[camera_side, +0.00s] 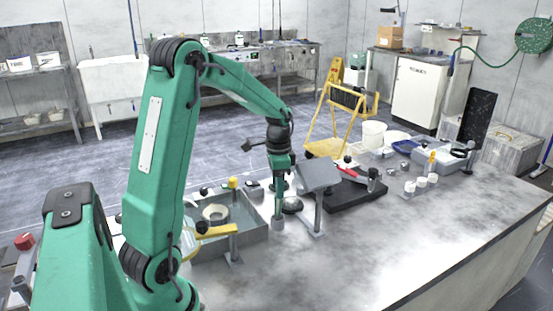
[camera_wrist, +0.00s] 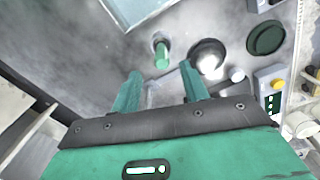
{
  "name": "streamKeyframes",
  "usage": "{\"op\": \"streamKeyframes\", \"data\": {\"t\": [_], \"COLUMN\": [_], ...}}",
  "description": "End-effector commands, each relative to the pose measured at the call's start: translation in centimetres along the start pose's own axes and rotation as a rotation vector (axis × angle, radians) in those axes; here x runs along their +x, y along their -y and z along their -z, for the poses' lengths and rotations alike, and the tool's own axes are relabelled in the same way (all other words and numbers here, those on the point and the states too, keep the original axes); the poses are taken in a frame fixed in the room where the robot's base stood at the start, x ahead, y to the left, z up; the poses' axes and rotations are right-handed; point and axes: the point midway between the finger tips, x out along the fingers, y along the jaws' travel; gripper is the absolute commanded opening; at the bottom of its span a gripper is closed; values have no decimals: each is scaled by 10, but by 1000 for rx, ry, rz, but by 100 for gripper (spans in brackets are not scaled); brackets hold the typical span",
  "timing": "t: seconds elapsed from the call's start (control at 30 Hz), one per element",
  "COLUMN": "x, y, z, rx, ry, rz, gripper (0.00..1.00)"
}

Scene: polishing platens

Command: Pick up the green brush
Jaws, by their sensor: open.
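In the wrist view a short green upright piece (camera_wrist: 162,57), which looks like the green brush, stands on the grey bench top with a pale top end. It lies just beyond the gap between the fingertips of my gripper (camera_wrist: 160,78). The two green fingers are apart, with nothing seen between them. In the side view my gripper (camera_side: 279,188) points down over the bench, beside the grey tray. A slim grey upright shape below it there cannot be told apart from a finger or the brush.
A grey tray (camera_side: 255,232) with a pale ring is left of my gripper. A tilted grey plate on a stand (camera_side: 318,176) is close on the right. A black mat (camera_side: 352,197) and white cups (camera_side: 421,182) are farther right. The front bench top is clear.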

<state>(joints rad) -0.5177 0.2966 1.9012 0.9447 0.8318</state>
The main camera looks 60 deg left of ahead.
Motion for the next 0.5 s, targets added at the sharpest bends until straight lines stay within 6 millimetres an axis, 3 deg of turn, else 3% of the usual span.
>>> {"op": "streamKeyframes", "data": {"t": [0.2,0.5], "x": [20,25], "y": [0,0], "z": [0,0], "rx": [0,0], "ry": [0,0], "rz": [0,0], "gripper": [45,45]}}
